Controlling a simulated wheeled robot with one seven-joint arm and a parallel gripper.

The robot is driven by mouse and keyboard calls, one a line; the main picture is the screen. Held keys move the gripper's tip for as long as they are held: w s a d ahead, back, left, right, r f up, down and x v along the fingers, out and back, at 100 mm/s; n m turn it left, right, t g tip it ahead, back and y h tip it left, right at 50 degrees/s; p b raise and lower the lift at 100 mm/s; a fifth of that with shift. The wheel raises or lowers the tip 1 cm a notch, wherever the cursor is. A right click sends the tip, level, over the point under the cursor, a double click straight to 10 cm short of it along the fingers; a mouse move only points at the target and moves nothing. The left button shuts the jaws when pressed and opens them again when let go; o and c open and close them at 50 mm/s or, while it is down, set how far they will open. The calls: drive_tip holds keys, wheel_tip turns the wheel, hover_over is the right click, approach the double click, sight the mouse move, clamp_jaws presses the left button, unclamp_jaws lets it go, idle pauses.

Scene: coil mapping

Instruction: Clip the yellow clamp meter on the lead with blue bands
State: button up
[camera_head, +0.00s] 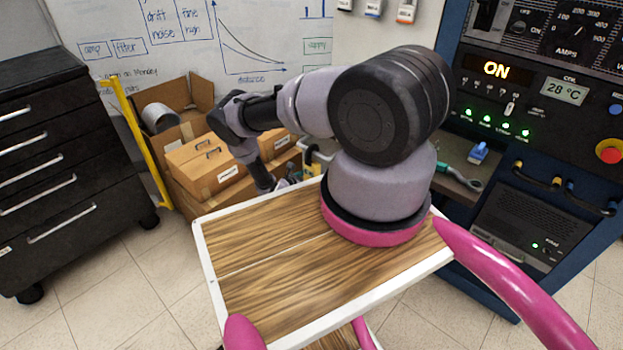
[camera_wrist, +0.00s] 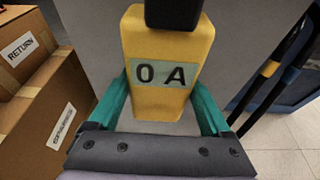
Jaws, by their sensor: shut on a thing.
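The yellow clamp meter (camera_wrist: 158,102) fills the middle of the wrist view. Its display reads "0 A", and a black part (camera_wrist: 178,14) joins its far end. My gripper (camera_wrist: 162,108) has its teal fingers closed on the two sides of the meter. In the head view my arm reaches behind the wooden top towards the boxes, and its own links mostly hide the gripper. A small patch of yellow (camera_head: 316,168) shows near the arm's end, too small to make out fully.
The blue control cabinet (camera_head: 540,150) with a lit "ON" sign stands at right. A black drawer cabinet (camera_head: 70,180) stands at left. Tiled floor (camera_head: 110,285) is clear.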

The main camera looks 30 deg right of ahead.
sight(309, 172)
drive_tip(key=shift+r, duration=1.45)
drive_tip(key=shift+a, duration=0.1)
drive_tip(key=s+a, duration=0.2)
drive_tip(key=a, duration=0.4)
drive_tip(key=shift+s+a, duration=0.3)
drive_tip(key=shift+a, duration=0.1)
